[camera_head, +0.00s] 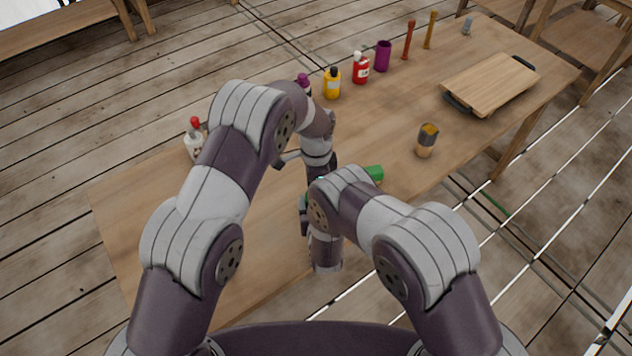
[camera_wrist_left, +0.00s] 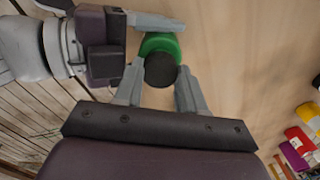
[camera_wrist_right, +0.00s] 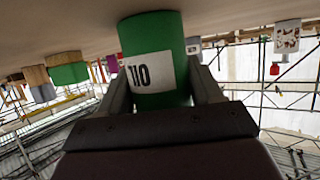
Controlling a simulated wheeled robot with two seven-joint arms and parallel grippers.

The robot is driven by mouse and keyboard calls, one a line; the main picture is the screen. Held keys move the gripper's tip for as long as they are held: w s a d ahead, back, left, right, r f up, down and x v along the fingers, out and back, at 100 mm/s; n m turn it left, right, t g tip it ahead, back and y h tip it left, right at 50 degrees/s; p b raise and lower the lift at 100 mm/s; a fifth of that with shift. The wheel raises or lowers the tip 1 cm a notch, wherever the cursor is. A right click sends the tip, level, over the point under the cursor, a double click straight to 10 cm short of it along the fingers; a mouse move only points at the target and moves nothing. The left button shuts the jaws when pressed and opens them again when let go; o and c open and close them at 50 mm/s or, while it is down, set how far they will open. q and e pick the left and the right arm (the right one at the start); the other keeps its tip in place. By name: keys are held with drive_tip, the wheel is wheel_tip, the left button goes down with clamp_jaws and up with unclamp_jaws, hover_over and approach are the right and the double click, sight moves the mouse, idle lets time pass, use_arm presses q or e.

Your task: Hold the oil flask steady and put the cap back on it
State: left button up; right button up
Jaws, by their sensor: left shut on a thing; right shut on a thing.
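The oil flask (camera_wrist_right: 155,40) is a green cylinder with a white label printed in black. It stands upright on the table in the right wrist view. My right gripper (camera_wrist_right: 160,75) is shut on its body, one finger on each side. In the left wrist view the green flask (camera_wrist_left: 160,44) shows from above, with the round dark cap (camera_wrist_left: 160,70) over it. My left gripper (camera_wrist_left: 160,80) is shut on the cap. Whether the cap touches the flask or hovers above it, I cannot tell. In the head view my arms hide nearly all of the flask and cap.
A green object (camera_head: 373,174) and a brown tin (camera_head: 426,141) stand right of my grippers. A white bottle with red top (camera_head: 194,139), yellow (camera_head: 332,84) and red (camera_head: 361,68) bottles and a purple cup (camera_head: 383,55) line the far edge. A wooden board (camera_head: 490,84) lies right.

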use_arm(q)
drive_tip(key=shift+f, duration=0.55)
drive_tip(key=m, duration=0.5)
drive_tip(key=shift+m, duration=0.3)
drive_tip(key=m, duration=1)
drive_tip(key=shift+f+m, duration=0.1)
drive_tip(key=shift+m, duration=0.3)
drive_tip(key=m, duration=0.4)
drive_tip(key=o, duration=1)
